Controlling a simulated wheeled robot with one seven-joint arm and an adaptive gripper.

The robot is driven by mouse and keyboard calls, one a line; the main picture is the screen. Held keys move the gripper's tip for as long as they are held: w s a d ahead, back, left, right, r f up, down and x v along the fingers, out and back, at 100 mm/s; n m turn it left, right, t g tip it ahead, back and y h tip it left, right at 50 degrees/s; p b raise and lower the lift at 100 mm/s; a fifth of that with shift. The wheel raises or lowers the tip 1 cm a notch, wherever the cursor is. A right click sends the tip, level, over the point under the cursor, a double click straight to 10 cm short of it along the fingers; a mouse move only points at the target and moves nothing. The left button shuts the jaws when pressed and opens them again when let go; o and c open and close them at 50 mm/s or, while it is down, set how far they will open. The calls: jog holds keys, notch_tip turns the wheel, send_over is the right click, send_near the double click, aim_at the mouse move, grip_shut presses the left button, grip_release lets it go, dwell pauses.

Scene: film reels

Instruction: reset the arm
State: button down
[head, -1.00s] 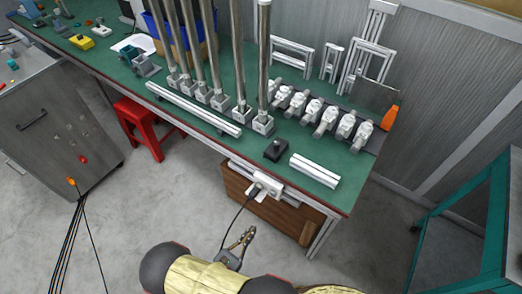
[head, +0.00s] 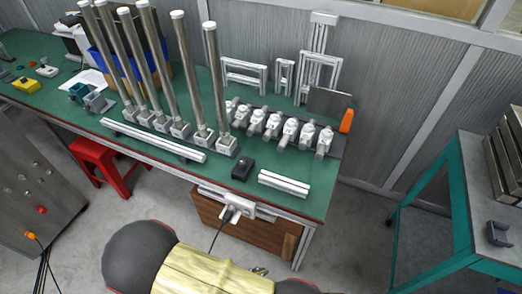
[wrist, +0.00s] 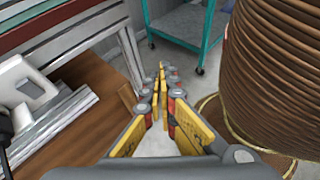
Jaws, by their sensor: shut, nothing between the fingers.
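My gripper (wrist: 161,75) is shut and empty in the wrist view, its yellow-and-grey fingers together and pointing away from the camera over the floor. In the head view only a small bit of it (head: 260,270) shows past my arm, low in front of the workbench. The fingers appear apart from everything around them.
The green workbench (head: 225,190) with metal posts and fixtures stands ahead. Its wooden box (wrist: 95,85) is left of the gripper in the wrist view. A large brown wound drum (wrist: 280,60) is close on the right. A teal-framed cart (head: 455,190) stands to the right.

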jog(key=w+d+r+m+g+y, duration=0.1)
jog(key=d+r+m+g+y, duration=0.15)
jog(key=r+m+y, duration=0.6)
jog(key=w+d+r+m+g+y, duration=0.1)
jog(key=d+r+m+g, duration=0.3)
jog(key=r, duration=1)
jog(key=d+r+m+t+y, duration=0.1)
jog(key=d+r+m+t, duration=0.2)
jog(key=d+r, duration=0.3)
jog(key=d+r+m+t+y, duration=0.1)
jog(key=d+r+m+t, duration=0.3)
jog(key=r, duration=0.8)
jog(key=d+m, duration=0.2)
jog(key=d, duration=0.1)
jog(key=shift+w+d+r, duration=0.2)
jog(key=shift+w+r, duration=0.1)
jog(key=shift+a, duration=0.1)
